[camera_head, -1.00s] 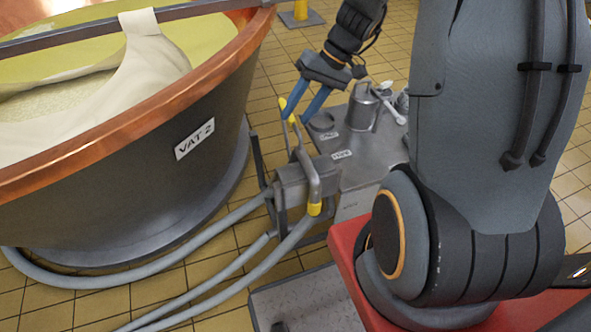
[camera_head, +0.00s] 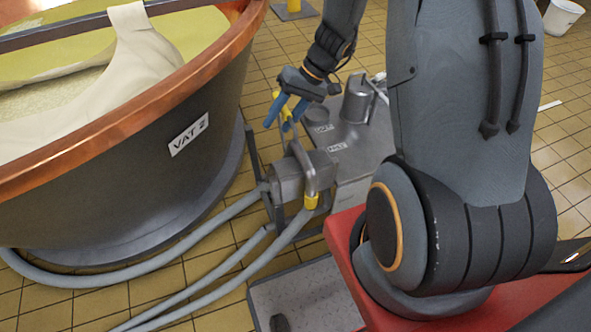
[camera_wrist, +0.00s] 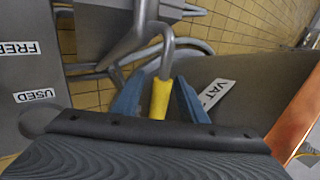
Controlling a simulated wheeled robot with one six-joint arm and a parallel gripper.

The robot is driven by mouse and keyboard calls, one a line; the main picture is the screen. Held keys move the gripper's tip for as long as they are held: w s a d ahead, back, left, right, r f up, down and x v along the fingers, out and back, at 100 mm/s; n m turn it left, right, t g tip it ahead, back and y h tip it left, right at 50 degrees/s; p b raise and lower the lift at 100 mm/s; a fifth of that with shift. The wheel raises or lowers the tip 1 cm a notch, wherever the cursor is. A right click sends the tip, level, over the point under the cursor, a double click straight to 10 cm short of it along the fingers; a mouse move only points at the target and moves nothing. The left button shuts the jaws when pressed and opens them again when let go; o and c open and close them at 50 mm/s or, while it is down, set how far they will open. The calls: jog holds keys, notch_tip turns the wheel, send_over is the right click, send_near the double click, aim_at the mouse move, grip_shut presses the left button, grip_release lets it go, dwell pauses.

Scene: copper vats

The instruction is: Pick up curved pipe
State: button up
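The curved pipe (camera_head: 310,172) is a bent grey metal tube with yellow ends. It rises from the grey pump-like block (camera_head: 286,180) beside the vat. It also shows in the wrist view (camera_wrist: 168,45), with one yellow end pointing toward my gripper. My gripper (camera_head: 282,124) has blue fingers and is at this upper yellow end. In the wrist view my gripper (camera_wrist: 160,88) is open, with one finger on either side of the yellow end. I cannot tell whether either finger touches it. The other yellow end is low, at the front of the block.
The copper-rimmed vat labelled VAT 2 (camera_head: 215,120) stands close on the left. A grey metal table (camera_head: 352,146) with labels and a metal canister (camera_head: 357,100) is right of the block. Grey hoses (camera_head: 190,276) run along the tiled floor.

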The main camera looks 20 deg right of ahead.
jog(key=shift+a+f, duration=0.3)
jog(key=shift+f, duration=0.15)
grip_shut()
jog(key=shift+r, duration=0.1)
notch_tip(320, 180, up, 28)
jog(key=p, duration=0.1)
dwell(0.4)
